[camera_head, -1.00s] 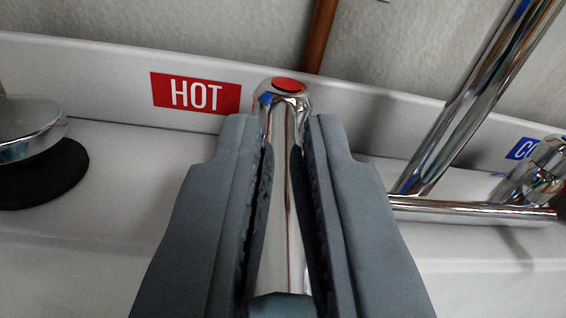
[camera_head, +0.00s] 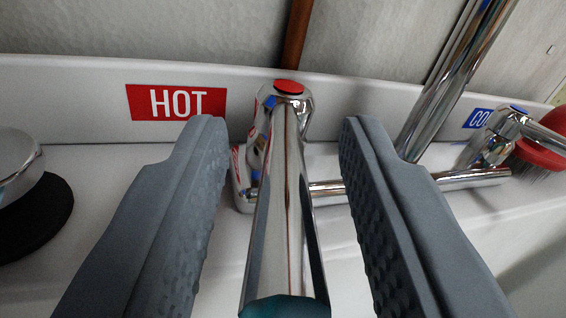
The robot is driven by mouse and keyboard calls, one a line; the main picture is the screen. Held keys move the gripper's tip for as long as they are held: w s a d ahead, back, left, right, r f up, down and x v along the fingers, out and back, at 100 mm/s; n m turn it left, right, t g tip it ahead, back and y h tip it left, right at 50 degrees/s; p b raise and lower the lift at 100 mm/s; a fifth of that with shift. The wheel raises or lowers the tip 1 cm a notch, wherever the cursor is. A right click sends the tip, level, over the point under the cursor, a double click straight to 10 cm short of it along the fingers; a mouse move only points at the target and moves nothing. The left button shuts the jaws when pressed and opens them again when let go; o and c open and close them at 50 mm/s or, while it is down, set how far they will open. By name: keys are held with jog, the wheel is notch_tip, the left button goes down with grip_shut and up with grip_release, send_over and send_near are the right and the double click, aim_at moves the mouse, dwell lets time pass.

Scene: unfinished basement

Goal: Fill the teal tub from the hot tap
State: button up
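The hot tap's chrome lever (camera_head: 286,210) runs from its red-capped head (camera_head: 288,92) down toward me and ends in a teal tip (camera_head: 286,307) at the bottom edge. My gripper (camera_head: 283,140) is open, with one grey finger on each side of the lever. Gaps show between the lever and both fingers. A red HOT label (camera_head: 176,102) is on the white ledge behind, left of the tap head. The teal tub is not in view, and no water shows.
The chrome spout pipe (camera_head: 440,90) rises right of my gripper from a horizontal chrome bar (camera_head: 470,179). The cold tap (camera_head: 505,130) is at the far right beside a blue label (camera_head: 478,118) and a red object (camera_head: 545,155). A chrome and black round fitting (camera_head: 30,205) is at the left edge.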

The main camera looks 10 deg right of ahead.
jog(key=s, duration=1.7)
jog(key=shift+s+a, duration=0.2)
jog(key=shift+a, duration=0.2)
